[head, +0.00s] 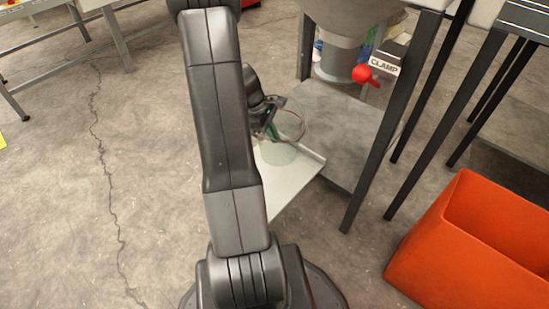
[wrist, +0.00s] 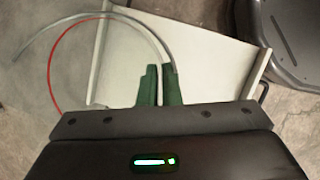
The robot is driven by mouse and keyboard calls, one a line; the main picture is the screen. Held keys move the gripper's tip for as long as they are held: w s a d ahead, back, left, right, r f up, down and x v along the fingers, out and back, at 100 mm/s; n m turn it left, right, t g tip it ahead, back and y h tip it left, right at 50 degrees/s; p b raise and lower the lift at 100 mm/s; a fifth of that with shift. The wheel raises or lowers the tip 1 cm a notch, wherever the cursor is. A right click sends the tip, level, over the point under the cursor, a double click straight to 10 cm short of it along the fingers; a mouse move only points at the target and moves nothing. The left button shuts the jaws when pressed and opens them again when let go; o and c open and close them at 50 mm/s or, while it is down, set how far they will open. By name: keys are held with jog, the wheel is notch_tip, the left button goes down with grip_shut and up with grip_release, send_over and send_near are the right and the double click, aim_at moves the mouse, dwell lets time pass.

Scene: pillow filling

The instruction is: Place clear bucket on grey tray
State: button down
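The clear bucket (head: 287,133) is see-through with a thin red ring and is over the light grey tray (head: 293,187) in the head view. My gripper (head: 268,118) is at the bucket's upper left side, partly hidden by my arm. In the wrist view, the green fingers of my gripper (wrist: 160,84) are closed with the bucket's clear rim (wrist: 135,18) between them. The tray (wrist: 215,60) lies below, and the bucket overlaps its left part. Whether the bucket's base touches the tray cannot be told.
A metal hopper (head: 340,50) with a red clamp knob (head: 366,74) stands above the tray area, framed by dark table legs (head: 392,120). An orange bin (head: 475,250) stands at the lower right. The concrete floor (head: 60,190) is clear on the left.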

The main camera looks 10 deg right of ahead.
notch_tip(320, 180, down, 7)
jog(key=b, duration=0.2)
jog(key=shift+f, duration=0.1)
jog(key=shift+f+b, duration=0.15)
jog(key=shift+b, duration=0.15)
jog(key=c, duration=1.6)
grip_release()
jog(key=p+v, duration=0.5)
jog(key=v, duration=0.7)
